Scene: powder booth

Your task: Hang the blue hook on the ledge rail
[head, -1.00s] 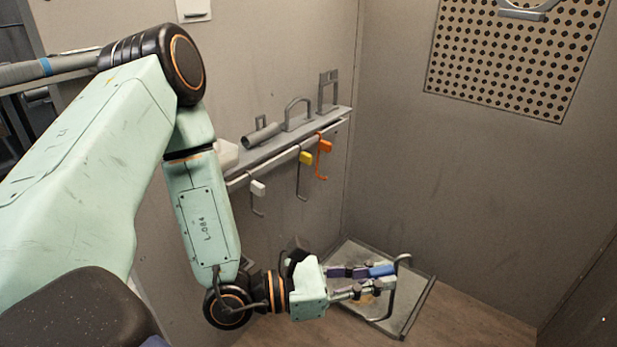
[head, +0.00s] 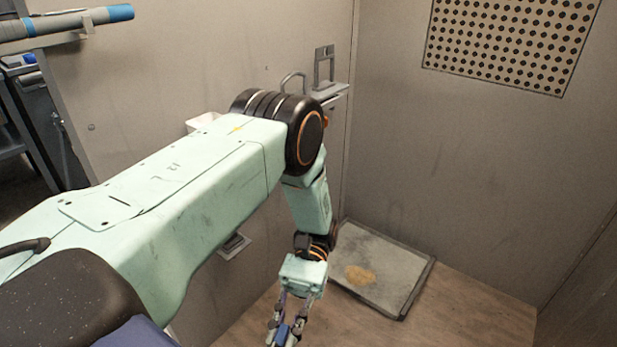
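My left arm reaches in from the left, with its gripper (head: 286,328) low at the bottom edge of the head view. Its fingers point down and are closed on the blue block of the blue hook (head: 283,334). The hook's metal part cannot be made out here. The ledge (head: 333,90) on the wall shows only at its right end. My arm hides most of it, along with most of the rail below it. The gripper and blue hook are well below the ledge, apart from it. My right gripper is not in view.
A bit of an orange hook (head: 326,121) shows beside my elbow; the other hooks are hidden. Grey metal brackets (head: 324,68) stand on the ledge. A grey tray (head: 388,268) with a tan patch lies on the floor at right. The floor beside it is clear.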

